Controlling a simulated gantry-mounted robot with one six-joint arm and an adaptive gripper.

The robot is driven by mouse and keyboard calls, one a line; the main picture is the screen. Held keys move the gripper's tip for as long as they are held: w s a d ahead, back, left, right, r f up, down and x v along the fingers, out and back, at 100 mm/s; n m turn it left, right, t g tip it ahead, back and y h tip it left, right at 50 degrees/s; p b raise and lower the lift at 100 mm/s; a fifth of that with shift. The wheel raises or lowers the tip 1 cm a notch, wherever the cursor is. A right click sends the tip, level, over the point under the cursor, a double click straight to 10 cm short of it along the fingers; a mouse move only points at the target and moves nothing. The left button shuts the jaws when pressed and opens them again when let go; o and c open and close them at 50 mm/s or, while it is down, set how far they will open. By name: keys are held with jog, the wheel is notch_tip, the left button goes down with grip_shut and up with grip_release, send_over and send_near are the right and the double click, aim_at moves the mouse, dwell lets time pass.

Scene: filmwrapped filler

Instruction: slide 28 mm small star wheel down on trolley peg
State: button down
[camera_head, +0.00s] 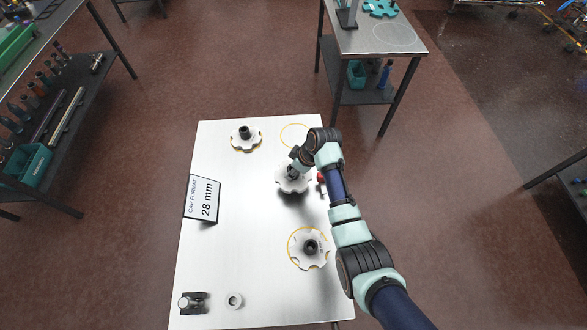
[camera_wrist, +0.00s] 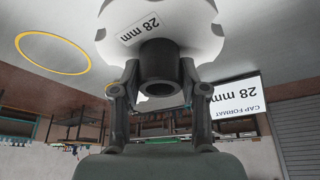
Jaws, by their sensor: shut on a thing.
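My gripper (camera_head: 294,170) is shut on the dark hub of a white star wheel, the 28 mm small star wheel (camera_head: 284,184). In the wrist view, my gripper (camera_wrist: 159,92) has one finger on each side of the dark hub, and the wheel (camera_wrist: 185,32) carries a "28 mm" label. In the head view the wheel is over the middle right of the white trolley top (camera_head: 250,220); I cannot tell its height above it. An empty yellow ring (camera_head: 282,134) is marked behind it and also shows in the wrist view (camera_wrist: 22,50). I cannot make out a peg.
Other star wheels with dark hubs stand at the back left (camera_head: 237,142) and front right (camera_head: 299,254). A "CAP FORMAT 28 mm" sign (camera_head: 201,199) stands at the left edge. A dark block (camera_head: 200,303) and a pale ring (camera_head: 229,305) lie in front. The centre left is clear.

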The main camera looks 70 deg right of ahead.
jog(key=shift+f, duration=0.1)
jog(key=shift+f+b, duration=0.3)
jog(key=shift+f, duration=0.05)
jog(key=shift+f+b, duration=1.85)
jog(key=shift+f, duration=0.75)
jog(key=c, duration=0.5)
grip_release()
jog(key=o, duration=0.5)
jog(key=shift+c, duration=0.2)
jog(key=shift+r, duration=0.1)
